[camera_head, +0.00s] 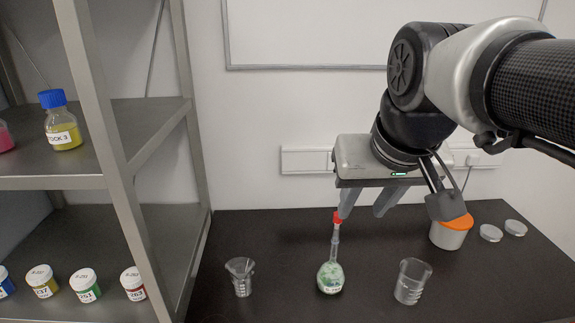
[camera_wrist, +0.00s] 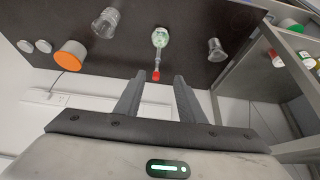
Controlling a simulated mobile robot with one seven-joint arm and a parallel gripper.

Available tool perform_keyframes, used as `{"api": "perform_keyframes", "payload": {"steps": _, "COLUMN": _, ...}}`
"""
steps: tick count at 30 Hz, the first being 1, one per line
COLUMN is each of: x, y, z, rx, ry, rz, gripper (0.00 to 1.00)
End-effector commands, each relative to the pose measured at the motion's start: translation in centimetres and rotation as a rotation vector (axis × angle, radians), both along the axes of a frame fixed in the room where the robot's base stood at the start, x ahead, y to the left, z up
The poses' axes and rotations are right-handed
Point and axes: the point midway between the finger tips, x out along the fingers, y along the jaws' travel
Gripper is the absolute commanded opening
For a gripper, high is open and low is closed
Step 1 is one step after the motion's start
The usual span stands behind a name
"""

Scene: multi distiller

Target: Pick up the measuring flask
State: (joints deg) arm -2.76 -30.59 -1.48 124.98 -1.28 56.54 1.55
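The measuring flask (camera_head: 330,276) stands upright on the dark table. It has a round body with green contents, a long thin neck and a red stopper. In the wrist view the flask (camera_wrist: 160,38) lies beyond my fingertips, with its red stopper nearest to them. My gripper (camera_head: 362,212) is open and empty, above the table. In the head view its left finger overlaps the area of the red stopper; I cannot tell from there whether they touch. In the wrist view my gripper (camera_wrist: 154,76) shows a clear gap between its fingers.
A beaker (camera_head: 240,276) stands left of the flask and another beaker (camera_head: 412,281) stands right of it. A grey container with an orange lid (camera_head: 451,231) and two small dishes (camera_head: 491,233) are farther right. A metal shelf (camera_head: 122,165) with bottles and jars borders the left.

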Motion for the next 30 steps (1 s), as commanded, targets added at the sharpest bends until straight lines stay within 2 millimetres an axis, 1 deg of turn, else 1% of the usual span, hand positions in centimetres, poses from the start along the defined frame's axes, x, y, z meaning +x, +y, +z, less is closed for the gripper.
{"api": "perform_keyframes", "payload": {"steps": 1, "x": 1.3, "y": 0.1, "z": -2.3, "rx": 0.0, "ry": -0.002, "rz": 0.001, "gripper": 0.36}}
{"api": "perform_keyframes", "payload": {"steps": 3, "x": 2.8, "y": 0.1, "z": -2.8, "rx": -0.002, "ry": -0.005, "rz": -0.001, "gripper": 0.36}}
{"api": "perform_keyframes", "payload": {"steps": 6, "x": 4.4, "y": 0.2, "z": -3.2, "rx": -0.003, "ry": -0.01, "rz": -0.001, "gripper": 0.36}}
{"api": "perform_keyframes", "payload": {"steps": 9, "x": 5.4, "y": 0.2, "z": -3.4, "rx": -0.003, "ry": -0.012, "rz": -0.003, "gripper": 0.36}}
{"api": "perform_keyframes", "payload": {"steps": 14, "x": 6.2, "y": 0.3, "z": -3.8, "rx": -0.004, "ry": -0.012, "rz": -0.005, "gripper": 0.36}}
{"api": "perform_keyframes", "payload": {"steps": 17, "x": 7.0, "y": 0.2, "z": -5.2, "rx": -0.004, "ry": -0.009, "rz": -0.005, "gripper": 0.36}}
{"api": "perform_keyframes", "payload": {"steps": 21, "x": 8.5, "y": 0.2, "z": -8.0, "rx": -0.005, "ry": -0.008, "rz": -0.004, "gripper": 0.36}}
{"api": "perform_keyframes", "payload": {"steps": 27, "x": 10.6, "y": 0.3, "z": -11.6, "rx": -0.004, "ry": -0.01, "rz": -0.003, "gripper": 0.36}}
{"api": "perform_keyframes", "payload": {"steps": 30, "x": 11.4, "y": 0.2, "z": -12.8, "rx": -0.004, "ry": -0.011, "rz": -0.003, "gripper": 0.36}}
